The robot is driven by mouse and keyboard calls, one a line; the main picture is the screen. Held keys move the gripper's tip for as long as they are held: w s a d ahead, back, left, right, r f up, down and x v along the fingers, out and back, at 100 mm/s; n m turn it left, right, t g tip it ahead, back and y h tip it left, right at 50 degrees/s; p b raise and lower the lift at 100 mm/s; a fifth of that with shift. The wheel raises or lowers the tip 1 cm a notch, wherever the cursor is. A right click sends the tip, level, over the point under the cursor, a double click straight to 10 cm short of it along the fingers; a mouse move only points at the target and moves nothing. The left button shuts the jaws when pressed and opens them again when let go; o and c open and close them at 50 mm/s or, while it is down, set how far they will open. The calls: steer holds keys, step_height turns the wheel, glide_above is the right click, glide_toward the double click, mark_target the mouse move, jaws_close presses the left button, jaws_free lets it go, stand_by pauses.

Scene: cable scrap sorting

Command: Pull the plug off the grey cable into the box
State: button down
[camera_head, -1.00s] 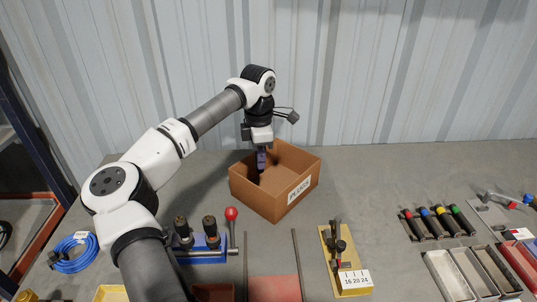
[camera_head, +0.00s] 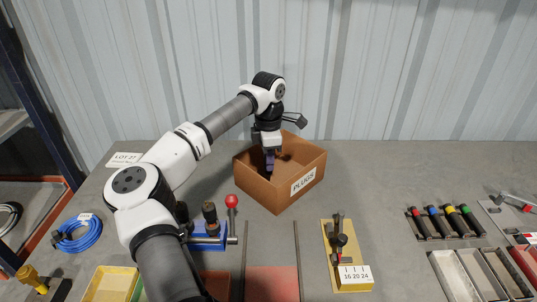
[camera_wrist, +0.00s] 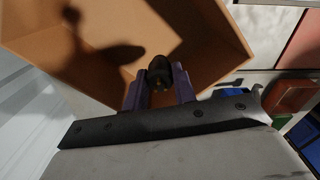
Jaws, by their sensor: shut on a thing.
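The brown cardboard box (camera_head: 262,191) labelled PLUGS stands open on the bench near the back wall. My gripper (camera_head: 270,168) points down inside its opening. In the wrist view, the purple fingers of my gripper (camera_wrist: 158,88) are shut on a small dark plug (camera_wrist: 159,70), with the box wall and floor beyond it. No cable shows on the plug. A pale grey coil (camera_head: 9,217) lies at the far left edge; I cannot tell whether it is the grey cable.
A blue fixture with a red-knobbed lever (camera_head: 231,202) stands in front of the box. A yellow-based tool (camera_head: 345,258) is to its right. A blue cable coil (camera_head: 78,234) lies left, and coloured-band tools (camera_head: 443,222) and trays (camera_head: 480,272) right.

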steer(key=shift+f+b, duration=1.7)
steer(key=shift+f, duration=1.55)
steer(key=shift+f, duration=0.15)
steer(key=shift+f+b, duration=0.35)
steer(key=shift+f, duration=0.05)
steer(key=c, duration=1.1)
jaws_free()
steer(key=shift+o, duration=0.2)
